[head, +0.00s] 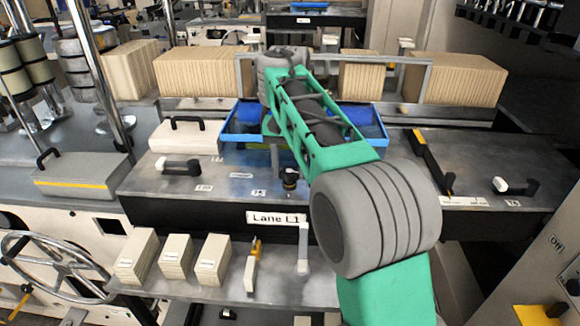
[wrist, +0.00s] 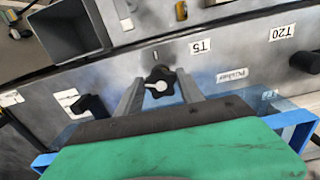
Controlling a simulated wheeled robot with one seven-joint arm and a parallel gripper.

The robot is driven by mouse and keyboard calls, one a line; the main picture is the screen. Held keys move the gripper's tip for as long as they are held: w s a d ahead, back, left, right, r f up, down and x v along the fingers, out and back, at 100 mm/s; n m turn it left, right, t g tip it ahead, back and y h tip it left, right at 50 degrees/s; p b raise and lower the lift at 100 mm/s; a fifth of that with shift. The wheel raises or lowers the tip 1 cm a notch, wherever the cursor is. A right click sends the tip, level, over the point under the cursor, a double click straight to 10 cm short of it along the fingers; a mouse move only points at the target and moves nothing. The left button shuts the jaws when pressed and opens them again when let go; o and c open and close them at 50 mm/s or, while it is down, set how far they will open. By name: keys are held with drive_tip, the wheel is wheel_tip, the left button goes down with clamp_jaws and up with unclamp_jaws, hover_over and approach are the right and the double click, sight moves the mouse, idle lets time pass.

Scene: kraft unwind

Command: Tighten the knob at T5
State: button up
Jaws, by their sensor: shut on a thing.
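The black lobed knob (wrist: 160,77) is in the wrist view, beside the white T5 label (wrist: 200,46), which appears upside down. A white mark on the knob's face points left in that view. My gripper (wrist: 157,87) has one grey finger on each side of the knob and is shut on it. In the head view the knob (head: 290,176) stands on the grey bench top, right of a small label (head: 258,192). My arm hides most of the gripper there.
A blue tray (head: 227,138) lies behind the knob. A black-and-white handle (head: 180,166) is to the left. A T20 label (wrist: 281,34) is in the wrist view.

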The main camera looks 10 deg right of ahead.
drive_tip(key=shift+o, duration=0.2)
drive_tip(key=m, duration=0.7)
drive_tip(key=shift+w+a+r+p, duration=0.2)
drive_tip(key=shift+r+p, duration=0.1)
drive_tip(key=shift+r, duration=0.1)
drive_tip(key=m, duration=0.3)
drive_tip(key=shift+w+m, duration=0.1)
drive_tip(key=shift+m, duration=0.3)
drive_tip(key=shift+c, duration=0.2)
drive_tip(key=shift+w+m+p, duration=0.1)
drive_tip(key=shift+m+p, duration=0.3)
drive_tip(key=shift+m, duration=1.2)
drive_tip(key=o, duration=1.4)
drive_tip(key=shift+f, duration=0.2)
